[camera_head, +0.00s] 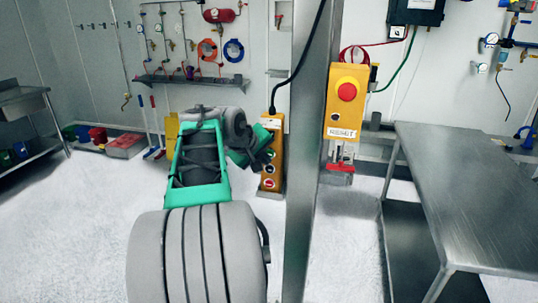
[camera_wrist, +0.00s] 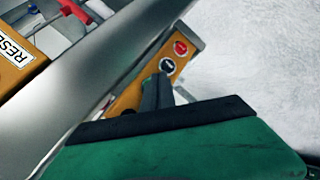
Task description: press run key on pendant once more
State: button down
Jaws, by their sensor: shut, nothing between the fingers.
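The yellow pendant (camera_head: 271,150) hangs on a black cable left of the steel post in the head view. Its lower face shows several round keys, one of them red near the bottom. In the wrist view the pendant (camera_wrist: 189,50) shows a red key and a dark key with a white ring. My gripper (camera_head: 267,158) is shut and empty, its tips at the pendant's left side. In the wrist view the shut fingertips (camera_wrist: 161,78) overlap the pendant just below the white-ringed key. I cannot tell whether they touch it. The run key cannot be singled out.
A steel post (camera_head: 314,150) stands just right of the pendant. Beyond it is a yellow box (camera_head: 346,125) with a red mushroom button and a RESET label. A steel table (camera_head: 470,185) fills the right. Open floor (camera_head: 80,220) lies to the left.

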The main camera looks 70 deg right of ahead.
jog(key=shift+d, duration=0.3)
